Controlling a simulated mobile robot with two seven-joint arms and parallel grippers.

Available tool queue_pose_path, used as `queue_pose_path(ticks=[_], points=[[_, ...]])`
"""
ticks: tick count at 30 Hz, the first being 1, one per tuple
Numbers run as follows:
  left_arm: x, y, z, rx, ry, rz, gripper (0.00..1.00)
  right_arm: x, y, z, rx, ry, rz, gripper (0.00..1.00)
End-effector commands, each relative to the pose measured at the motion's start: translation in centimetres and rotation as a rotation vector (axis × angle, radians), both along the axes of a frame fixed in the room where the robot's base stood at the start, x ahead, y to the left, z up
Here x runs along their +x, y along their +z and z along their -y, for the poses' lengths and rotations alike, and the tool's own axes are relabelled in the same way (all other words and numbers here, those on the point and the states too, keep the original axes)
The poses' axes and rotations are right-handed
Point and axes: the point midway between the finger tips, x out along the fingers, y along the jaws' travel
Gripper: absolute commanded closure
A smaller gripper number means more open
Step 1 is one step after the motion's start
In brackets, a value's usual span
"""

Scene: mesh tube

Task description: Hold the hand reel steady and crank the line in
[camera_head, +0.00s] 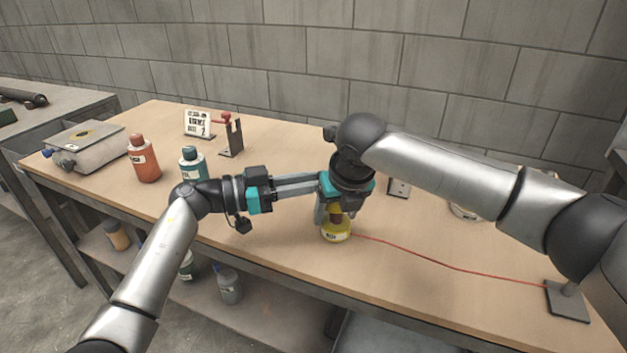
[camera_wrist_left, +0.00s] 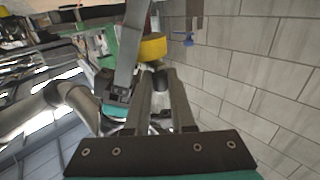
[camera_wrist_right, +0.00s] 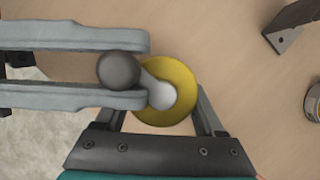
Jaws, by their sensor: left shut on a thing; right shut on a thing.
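The yellow hand reel (camera_head: 336,233), with a pale label, stands upright on the bench. Its yellow top (camera_wrist_right: 183,92) shows in the right wrist view, with a pale crank arm and a dark round crank knob (camera_wrist_right: 118,70). My left gripper (camera_wrist_right: 140,70) comes in from the side, shut with its fingers either side of the knob. My right gripper (camera_head: 333,205) points down, shut on the reel from above; its fingertips are mostly hidden. A red line (camera_head: 450,264) runs from the reel to a grey bracket base (camera_head: 567,301) at the right.
An orange bottle (camera_head: 144,160), a teal bottle (camera_head: 192,165), a printed card (camera_head: 198,124) and a grey box (camera_head: 84,147) stand left on the bench. A dark bracket (camera_head: 232,137) stands behind. The bench front is mostly clear.

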Motion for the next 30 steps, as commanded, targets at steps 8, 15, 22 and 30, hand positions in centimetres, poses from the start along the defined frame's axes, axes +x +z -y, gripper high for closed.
queue_pose_path(ticks=[8,15,22,30], points=[[0.52,-0.12,0.22,0.006,-0.111,-0.003,1.0,0.02,0.08,-0.07,0.001,0.002,0.003,0.93],[0.87,-0.24,0.39,0.005,-0.198,-0.005,1.0,-0.01,0.1,-0.15,0.001,0.004,0.003,0.93],[1.01,-0.23,0.32,0.005,-0.254,-0.004,1.0,-0.02,0.12,-0.21,0.003,0.006,0.003,0.93],[1.03,-0.15,0.26,0.002,-0.265,-0.002,1.0,-0.02,0.13,-0.22,0.003,0.005,0.003,0.93]])
